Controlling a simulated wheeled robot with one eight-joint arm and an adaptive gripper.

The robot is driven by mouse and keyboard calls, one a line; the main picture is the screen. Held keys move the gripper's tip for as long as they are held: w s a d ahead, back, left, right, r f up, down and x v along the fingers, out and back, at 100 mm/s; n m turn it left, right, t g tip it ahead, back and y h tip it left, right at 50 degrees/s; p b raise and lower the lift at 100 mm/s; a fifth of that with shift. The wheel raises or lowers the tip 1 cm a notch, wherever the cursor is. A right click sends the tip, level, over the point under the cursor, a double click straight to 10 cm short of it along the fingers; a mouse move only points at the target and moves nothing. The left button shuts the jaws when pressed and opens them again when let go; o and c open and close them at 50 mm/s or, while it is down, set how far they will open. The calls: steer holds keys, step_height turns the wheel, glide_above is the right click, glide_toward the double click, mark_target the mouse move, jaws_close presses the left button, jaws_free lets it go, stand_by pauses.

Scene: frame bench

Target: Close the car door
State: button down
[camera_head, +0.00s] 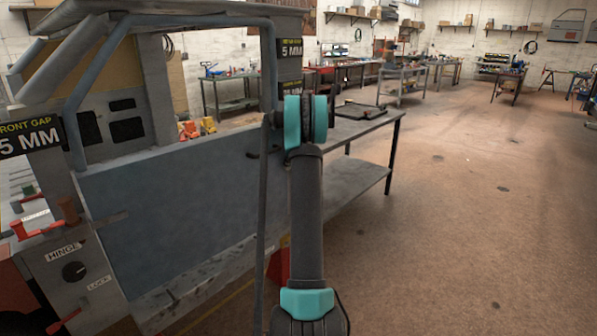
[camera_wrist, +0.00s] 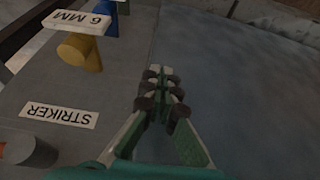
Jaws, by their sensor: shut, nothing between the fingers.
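The car door (camera_head: 170,205) is a blue-grey panel with a tubular window frame, in the left half of the head view. A label reading HINGE (camera_head: 63,252) is at its left end. Its right edge is near my arm; I cannot tell how far it stands open. My gripper (camera_wrist: 160,75) shows in the wrist view with its fingers shut and nothing between them. It is over the border between a grey surface marked STRIKER (camera_wrist: 60,112) and a mottled blue-grey surface, which looks like the door panel. Contact is unclear. In the head view the gripper is not visible.
A yellow peg (camera_wrist: 80,50) tagged 6 MM stands beside the fingers, with a blue peg beyond. A knob (camera_head: 74,271) marked LOCK is at lower left. A metal table (camera_head: 365,125) stands behind my arm. The brown floor at right is clear.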

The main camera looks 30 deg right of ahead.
mark_target(282, 162)
steer(key=shift+w+a+n, duration=0.15)
steer(key=shift+w+a, duration=0.15)
steer(key=shift+w, duration=0.6)
steer(key=shift+w+a+n, duration=0.15)
steer(key=shift+w+a, duration=0.15)
steer(key=shift+w, duration=0.55)
steer(key=shift+s, duration=0.1)
